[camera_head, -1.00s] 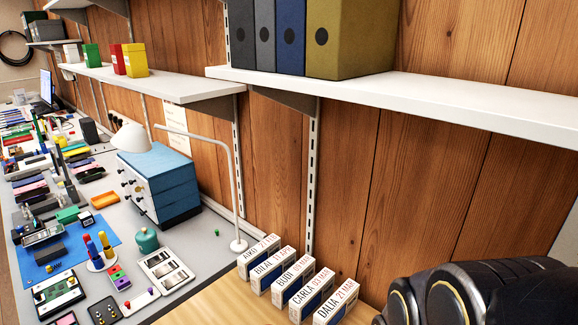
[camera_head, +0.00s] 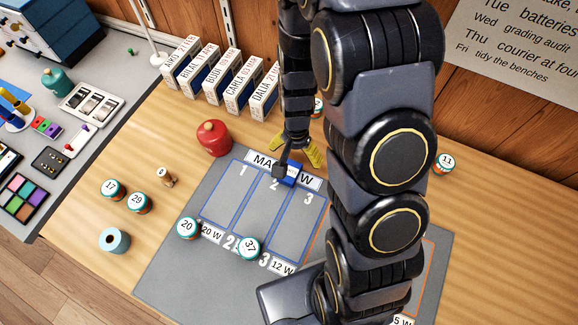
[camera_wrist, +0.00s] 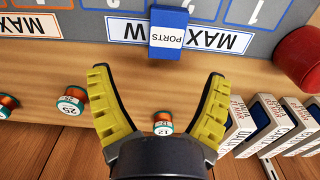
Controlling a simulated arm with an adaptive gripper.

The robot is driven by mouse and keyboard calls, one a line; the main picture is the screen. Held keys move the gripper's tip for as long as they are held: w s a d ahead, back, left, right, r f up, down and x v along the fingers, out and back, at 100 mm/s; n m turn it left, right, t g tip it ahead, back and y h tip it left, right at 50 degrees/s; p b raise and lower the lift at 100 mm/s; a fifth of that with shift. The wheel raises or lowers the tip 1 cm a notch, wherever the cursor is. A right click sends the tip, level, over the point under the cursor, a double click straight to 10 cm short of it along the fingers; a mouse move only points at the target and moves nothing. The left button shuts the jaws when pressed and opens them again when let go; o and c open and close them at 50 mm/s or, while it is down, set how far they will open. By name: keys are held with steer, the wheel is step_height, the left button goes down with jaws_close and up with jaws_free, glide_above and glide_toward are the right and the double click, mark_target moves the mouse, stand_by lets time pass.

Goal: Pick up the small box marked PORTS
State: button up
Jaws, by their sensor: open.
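The small blue box marked PORTS (camera_wrist: 168,36) sits at the mat's edge, partly covering the white "MAX W" label. In the head view the blue box (camera_head: 291,172) shows at the top of the mat, partly hidden by my gripper. My gripper (camera_wrist: 158,76) is open and empty, its yellow-padded fingers spread wide. In the wrist view the box lies just beyond the fingertips, roughly centred between them and not between the pads. In the head view my gripper (camera_head: 298,152) points down close behind the box; my arm hides part of it.
The grey mat (camera_head: 165,285) has numbered lanes. A red pot (camera_head: 214,138) stands left of the box. Marked boxes (camera_head: 220,78) stand in a row behind. Numbered spools (camera_head: 187,228) are scattered about; one spool (camera_wrist: 163,129) lies below my open fingers.

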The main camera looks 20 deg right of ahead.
mark_target(291, 168)
steer(key=shift+a+f, duration=0.2)
steer(key=shift+f, duration=1.5)
steer(key=shift+a+f, duration=0.2)
steer(key=shift+f, duration=1.5)
steer(key=c, duration=1.2)
steer(key=shift+o, duration=0.2)
